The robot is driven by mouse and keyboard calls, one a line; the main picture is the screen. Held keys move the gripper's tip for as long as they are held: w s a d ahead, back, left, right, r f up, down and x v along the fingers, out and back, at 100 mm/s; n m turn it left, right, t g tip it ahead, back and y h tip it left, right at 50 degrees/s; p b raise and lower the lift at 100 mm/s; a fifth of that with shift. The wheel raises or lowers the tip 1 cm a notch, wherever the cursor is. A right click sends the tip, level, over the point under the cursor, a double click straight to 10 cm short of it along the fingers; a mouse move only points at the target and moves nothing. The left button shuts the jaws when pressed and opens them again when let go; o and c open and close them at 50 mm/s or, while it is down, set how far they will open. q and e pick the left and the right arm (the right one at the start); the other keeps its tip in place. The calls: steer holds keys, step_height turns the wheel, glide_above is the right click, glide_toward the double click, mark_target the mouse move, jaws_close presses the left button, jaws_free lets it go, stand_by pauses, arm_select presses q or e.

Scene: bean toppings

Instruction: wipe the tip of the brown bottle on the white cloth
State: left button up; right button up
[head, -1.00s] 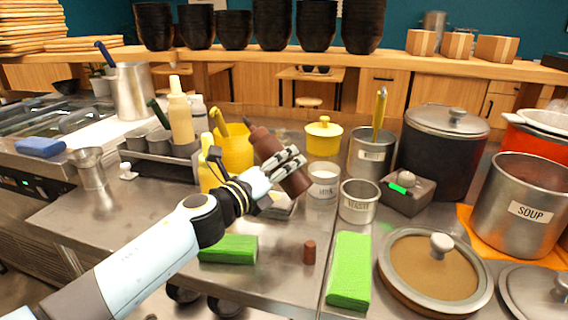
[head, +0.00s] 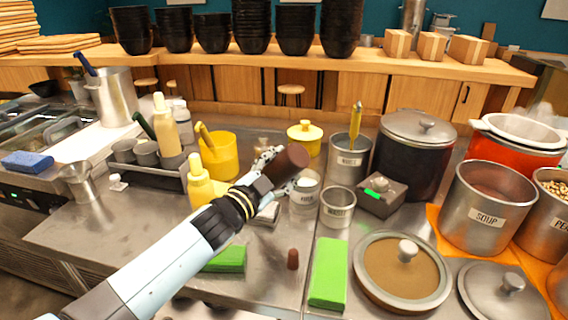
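My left gripper (head: 270,172) comes in from the left and is shut around the brown bottle (head: 289,162). It holds the bottle above the steel counter, tilted, with its broad dark end up and to the right. The bottle's tip is hidden behind the gripper. A pale, folded, flat thing (head: 266,216), probably the white cloth, lies on the counter just below the gripper. My forearm and hand partly cover it, and I cannot tell whether the tip touches it. My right gripper is out of view.
A yellow bottle (head: 200,184) and yellow pot (head: 222,158) stand left of the gripper. Labelled steel cups (head: 337,210) stand to the right. Bare counter lies at left front.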

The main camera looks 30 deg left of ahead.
arm_select(q)
steer(key=n, duration=0.1)
steer(key=n+p, duration=0.1)
steer(key=w+n, duration=0.1)
steer(key=shift+w+a+r+p, duration=0.1)
steer(key=shift+a+r+p, duration=0.2)
steer(key=shift+r+p, duration=0.1)
steer(key=a, duration=0.2)
steer(key=s+a, duration=0.1)
steer(key=shift+a+f+n, duration=0.3)
steer(key=shift+a, duration=0.1)
steer(key=shift+s+a, duration=0.15)
steer(key=shift+a, duration=0.5)
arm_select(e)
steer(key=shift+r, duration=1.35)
arm_select(q)
steer(key=shift+f+b, duration=0.7)
steer(key=shift+f, duration=0.25)
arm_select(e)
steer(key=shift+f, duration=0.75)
arm_select(q)
steer(key=shift+d, duration=0.15)
